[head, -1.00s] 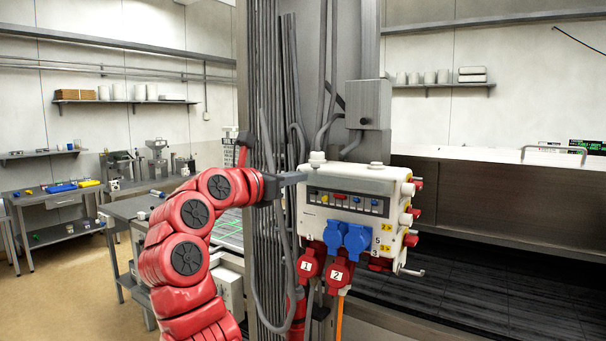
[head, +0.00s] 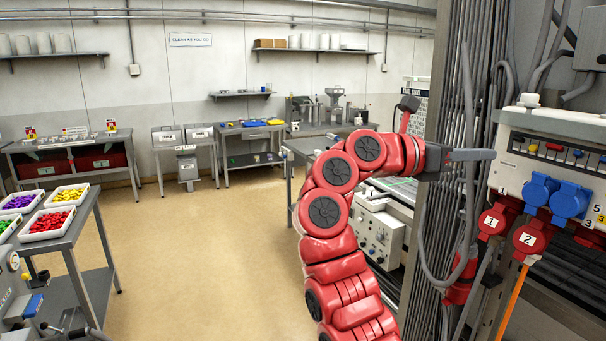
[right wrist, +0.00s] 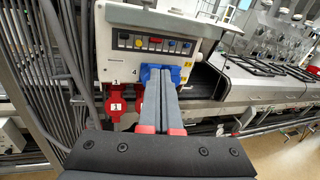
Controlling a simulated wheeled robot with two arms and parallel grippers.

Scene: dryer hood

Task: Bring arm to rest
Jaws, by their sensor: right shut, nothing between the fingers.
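My right arm is red and rises from the bottom of the head view. Its dark grey right gripper (head: 474,155) points right, in front of the grey column and just left of the white control box (head: 556,150). In the right wrist view the two long fingers (right wrist: 162,100) lie together, shut, with nothing between them. They point toward the blue sockets on the box, and the gap to it cannot be judged. My left gripper is not in view.
A cable-covered column (head: 440,200) stands close behind my right arm. A table with trays of coloured pieces (head: 60,222) is at the left. Workbenches (head: 245,135) line the back wall. The tan floor (head: 190,240) between them is clear.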

